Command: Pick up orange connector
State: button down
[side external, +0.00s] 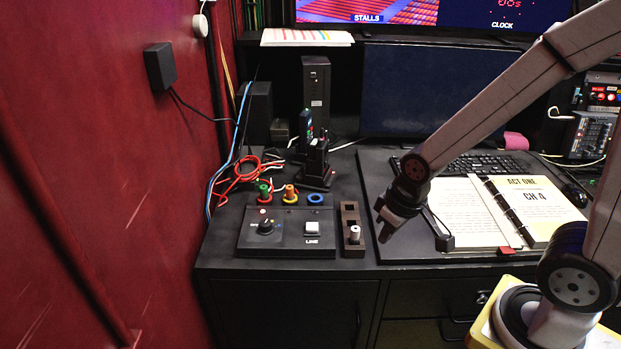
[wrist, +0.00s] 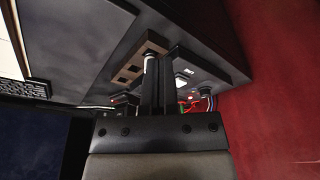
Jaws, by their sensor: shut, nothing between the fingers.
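The orange connector (side external: 290,194) stands upright at the back edge of the control box, between a green connector (side external: 264,190) and a blue ring socket (side external: 316,199). My gripper (side external: 384,236) is to the right of it, above the desk beside the brown holder. The gripper is shut and empty, with its fingers pointing down. In the wrist view the dark fingers (wrist: 161,75) lie close together. The orange connector cannot be made out there; only red and green bits (wrist: 189,105) show beside the fingers.
The control box (side external: 285,240) has a knob and a white button (side external: 312,229). The brown holder (side external: 350,214) carries a white-topped peg (side external: 354,234). Red and blue cables (side external: 236,178) lie behind the box. A black stand (side external: 317,165) rises behind. An open binder (side external: 470,212) is on the right.

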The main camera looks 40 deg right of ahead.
jog(key=shift+c, duration=2)
grip_release()
jog(key=r+m+g, duration=0.2)
jog(key=m+g, duration=0.1)
jog(key=m, duration=1.5)
send_over(289, 187)
jog(key=shift+f, duration=0.2)
jog(key=shift+f, duration=0.15)
jog(key=shift+f, duration=1.2)
